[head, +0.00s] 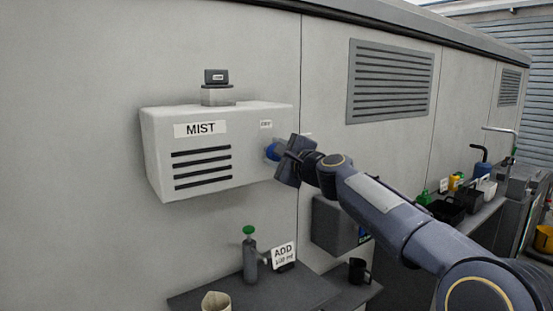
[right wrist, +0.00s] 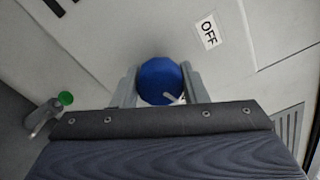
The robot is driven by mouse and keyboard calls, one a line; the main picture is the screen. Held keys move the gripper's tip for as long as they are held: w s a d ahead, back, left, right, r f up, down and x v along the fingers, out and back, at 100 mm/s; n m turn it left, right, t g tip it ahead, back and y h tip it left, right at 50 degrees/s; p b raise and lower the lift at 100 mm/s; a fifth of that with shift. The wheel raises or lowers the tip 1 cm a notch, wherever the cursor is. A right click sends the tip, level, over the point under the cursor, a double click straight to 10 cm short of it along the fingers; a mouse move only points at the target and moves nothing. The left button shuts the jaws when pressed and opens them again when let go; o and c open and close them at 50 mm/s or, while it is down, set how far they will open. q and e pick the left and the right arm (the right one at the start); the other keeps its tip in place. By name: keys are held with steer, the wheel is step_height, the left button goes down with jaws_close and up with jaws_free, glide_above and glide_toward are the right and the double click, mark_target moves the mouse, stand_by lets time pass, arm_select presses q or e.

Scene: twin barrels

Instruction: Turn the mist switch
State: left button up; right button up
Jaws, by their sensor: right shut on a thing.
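A white box labelled MIST (head: 220,150) with dark slots is fixed to the grey wall. Its mist switch, a blue round knob (head: 271,151), is on the box's right part and mostly hidden by my right gripper in the head view. In the right wrist view the blue knob (right wrist: 160,80) sits between the two fingers of my right gripper (right wrist: 159,86), which is shut on it. A pale mark shows near the knob's lower edge. A label reading OFF (right wrist: 208,32) is beside the knob. My left gripper is not in view.
Below the box, a shelf (head: 240,292) holds a green-topped bottle (head: 249,255), an ADD sign (head: 284,255) and a beige cup (head: 216,302). A dark mug (head: 358,271) stands to the right. A vent (head: 390,82) is on the wall.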

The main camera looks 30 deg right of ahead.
steer(key=n+b, duration=0.1)
steer(key=n, duration=0.1)
steer(key=n+b, duration=0.1)
steer(key=n, duration=0.1)
steer(key=shift+f+n+b, duration=0.2)
steer(key=shift+n+b, duration=0.1)
steer(key=shift+n, duration=0.1)
steer(key=n+b, duration=0.2)
steer(key=n, duration=0.1)
steer(key=shift+n, duration=0.4)
steer(key=n+b, duration=0.2)
steer(key=n, duration=0.1)
steer(key=shift+n+y+b, duration=0.3)
steer(key=shift+n+b, duration=0.4)
steer(key=shift+n, duration=0.7)
steer(key=shift+r+n, duration=0.1)
steer(key=shift+n, duration=0.2)
steer(key=o, duration=1)
steer(key=shift+c, duration=0.2)
steer(key=shift+s, duration=0.1)
